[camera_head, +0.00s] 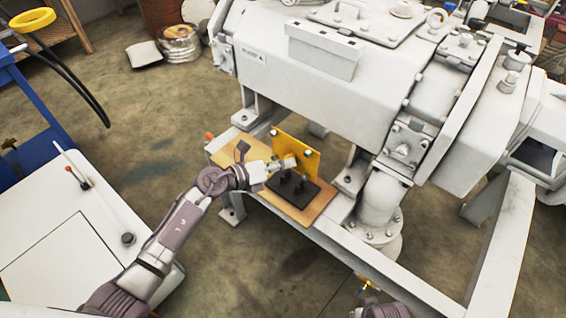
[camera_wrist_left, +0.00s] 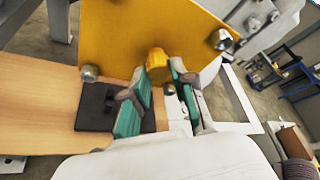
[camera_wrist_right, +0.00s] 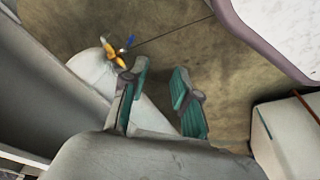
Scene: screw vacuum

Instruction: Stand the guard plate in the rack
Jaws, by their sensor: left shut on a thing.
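The guard plate (camera_head: 312,160) is a yellow sheet with bolts at its corners and a yellow knob (camera_wrist_left: 158,66) on its face. It is held roughly upright at the back of the black rack (camera_head: 283,190). The rack also shows below the plate in the left wrist view (camera_wrist_left: 92,107). I cannot tell whether the plate's lower edge is in a slot. My left gripper (camera_head: 288,163) is shut on the plate's knob. My right gripper (camera_wrist_right: 160,72) is open and empty, away from the plate.
The rack sits on a wooden board (camera_head: 232,150) on the pump's grey frame. The large white vacuum pump (camera_head: 320,85) stands close behind the plate. A white cabinet (camera_head: 60,235) is at the left. A small yellow-handled fitting (camera_wrist_right: 116,52) is near my right gripper.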

